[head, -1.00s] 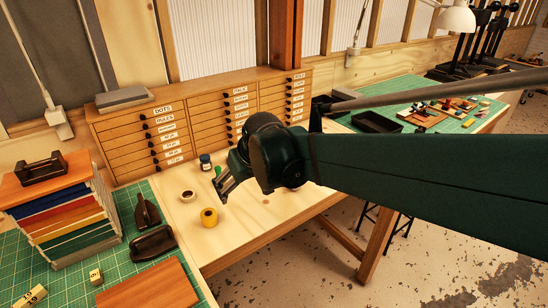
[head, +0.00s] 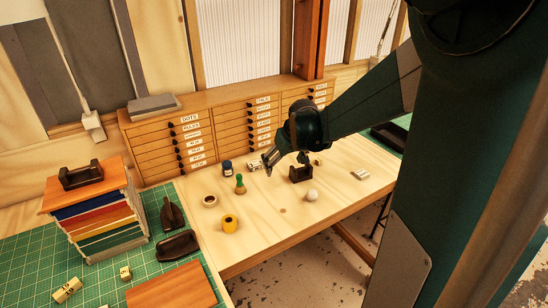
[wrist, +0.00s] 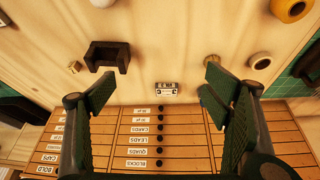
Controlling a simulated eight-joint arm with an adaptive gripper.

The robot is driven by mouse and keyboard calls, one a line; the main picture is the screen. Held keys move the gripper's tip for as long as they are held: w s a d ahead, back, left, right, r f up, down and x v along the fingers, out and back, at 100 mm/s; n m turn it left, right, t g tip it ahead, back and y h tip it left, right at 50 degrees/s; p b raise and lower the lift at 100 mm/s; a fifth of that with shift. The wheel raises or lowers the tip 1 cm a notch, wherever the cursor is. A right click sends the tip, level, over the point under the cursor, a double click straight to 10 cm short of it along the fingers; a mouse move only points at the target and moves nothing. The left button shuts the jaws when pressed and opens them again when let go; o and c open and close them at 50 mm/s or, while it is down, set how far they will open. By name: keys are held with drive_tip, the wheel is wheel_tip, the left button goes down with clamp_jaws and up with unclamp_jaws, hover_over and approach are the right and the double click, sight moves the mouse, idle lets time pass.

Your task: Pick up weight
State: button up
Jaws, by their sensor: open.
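My gripper (head: 282,160) is open above the back of the wooden table, in front of the drawer cabinet. In the wrist view its two fingers (wrist: 165,95) are spread wide with nothing held. A small silvery block with dark marks (wrist: 166,89) lies on the table, seen in the gap between the fingers; it also shows left of the gripper in the head view (head: 253,165). A dark brown U-shaped block (head: 301,174) stands just below and right of the gripper; it also shows in the wrist view (wrist: 107,55). I cannot tell which thing is the weight.
The drawer cabinet (head: 215,135) bounds the back. The table's front is clear.

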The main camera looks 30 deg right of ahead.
drive_tip(key=p, duration=0.5)
approach(301, 172)
wheel_tip(301, 172, up, 3)
drive_tip(key=a, duration=0.1)
drive_tip(key=shift+d+f+g+p, duration=0.2)
drive_tip(key=shift+d+g+p, duration=0.1)
drive_tip(key=shift+p, duration=0.05)
drive_tip(key=shift+f, duration=0.1)
drive_tip(key=shift+x, duration=1.25)
drive_tip(key=shift+w+a+f, duration=0.1)
drive_tip(key=shift+w, duration=0.05)
drive_tip(key=shift+p+x, duration=0.4)
drive_tip(key=shift+x, duration=2.05)
drive_tip(key=shift+a, duration=0.1)
drive_tip(key=c, duration=1.7)
